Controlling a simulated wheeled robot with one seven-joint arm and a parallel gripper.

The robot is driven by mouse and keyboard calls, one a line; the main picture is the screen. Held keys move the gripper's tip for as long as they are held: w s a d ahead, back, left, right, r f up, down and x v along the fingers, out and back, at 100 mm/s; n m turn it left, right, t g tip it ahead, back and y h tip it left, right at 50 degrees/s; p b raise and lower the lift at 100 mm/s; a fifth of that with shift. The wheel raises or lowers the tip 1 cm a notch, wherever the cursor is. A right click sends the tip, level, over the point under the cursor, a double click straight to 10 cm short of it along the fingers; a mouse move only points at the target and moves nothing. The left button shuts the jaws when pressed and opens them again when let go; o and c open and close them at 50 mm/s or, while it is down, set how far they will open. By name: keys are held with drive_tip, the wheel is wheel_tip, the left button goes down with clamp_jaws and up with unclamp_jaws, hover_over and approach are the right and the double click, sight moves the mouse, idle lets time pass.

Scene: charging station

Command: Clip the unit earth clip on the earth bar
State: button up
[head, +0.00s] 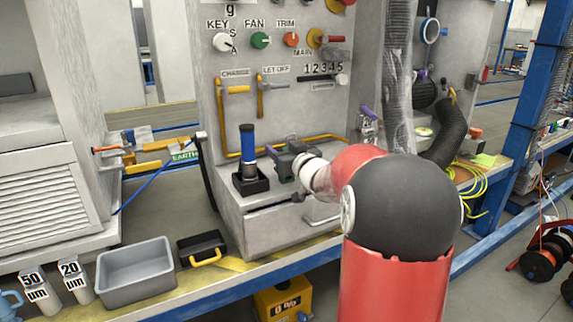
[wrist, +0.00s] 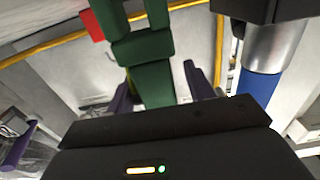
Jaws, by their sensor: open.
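In the head view, a green EARTH label (head: 185,156) is at the left, beside a yellow bar-like part (head: 143,168), a small orange-tipped piece (head: 107,149) and a blue cable. I cannot tell which of these is the earth bar. My gripper (head: 287,160) is at the front of the grey station, right of the blue-handled tool, and partly hidden by my arm. In the wrist view, a green clip-like part (wrist: 147,65) lies between the two open, purplish fingers of my gripper (wrist: 160,90). I cannot tell whether it is the unit earth clip or whether the fingers touch it.
The blue-handled tool (head: 247,142) stands upright in a black holder on the station ledge. Yellow pipe (head: 230,130) runs along the panel. A grey bin (head: 136,272) and a black tray (head: 201,247) stand on the bench. The bench below the EARTH label looks fairly clear.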

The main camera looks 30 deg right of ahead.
drive_tip(key=c, duration=1.1)
drive_tip(key=shift+r, duration=0.15)
